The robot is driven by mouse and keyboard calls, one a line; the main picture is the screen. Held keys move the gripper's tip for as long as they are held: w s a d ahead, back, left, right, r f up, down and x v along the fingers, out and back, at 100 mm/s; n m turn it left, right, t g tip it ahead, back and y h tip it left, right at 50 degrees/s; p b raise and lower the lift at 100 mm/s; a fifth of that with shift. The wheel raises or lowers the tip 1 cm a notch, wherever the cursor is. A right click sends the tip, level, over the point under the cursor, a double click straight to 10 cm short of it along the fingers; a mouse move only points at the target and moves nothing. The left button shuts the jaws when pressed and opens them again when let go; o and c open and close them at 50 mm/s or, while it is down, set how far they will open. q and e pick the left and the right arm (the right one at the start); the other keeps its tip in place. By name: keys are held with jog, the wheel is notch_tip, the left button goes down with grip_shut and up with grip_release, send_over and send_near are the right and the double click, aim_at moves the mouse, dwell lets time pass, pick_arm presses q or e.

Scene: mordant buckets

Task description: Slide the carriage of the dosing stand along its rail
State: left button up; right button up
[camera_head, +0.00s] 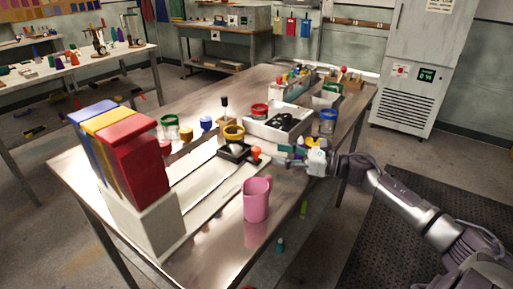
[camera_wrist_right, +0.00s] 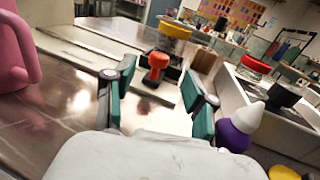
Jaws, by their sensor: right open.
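The dosing stand has a long pale rail (camera_head: 205,190) along the table, with blue, yellow and red hoppers (camera_head: 132,150) on a white block at its left end. Its dark carriage (camera_head: 232,152) sits toward the far end of the rail, carrying a yellow-rimmed jar (camera_head: 233,133). An orange-red knob (camera_head: 255,153) is on its near side. My right gripper (camera_head: 284,156) is open beside the knob, fingers pointing at it. In the wrist view the orange knob (camera_wrist_right: 156,66) shows between and just beyond the green fingertips (camera_wrist_right: 158,82), with no clear contact. My left gripper is not in view.
A pink mug (camera_head: 257,199) stands near the table's front edge. A white tray (camera_head: 277,122) with dark items lies behind my gripper. A purple bottle with a white cone tip (camera_wrist_right: 240,127) stands close to one finger. Red-lidded and blue-lidded jars (camera_head: 328,121) are around.

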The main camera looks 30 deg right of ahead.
aim_at(257, 149)
jog(key=p+x, duration=0.1)
jog(key=x, duration=0.5)
jog(key=shift+w+r, duration=0.1)
jog(key=shift+r, duration=0.05)
jog(key=shift+w+a, duration=0.45)
jog(key=shift+w, duration=0.15)
jog(key=shift+c, duration=0.3)
grip_shut()
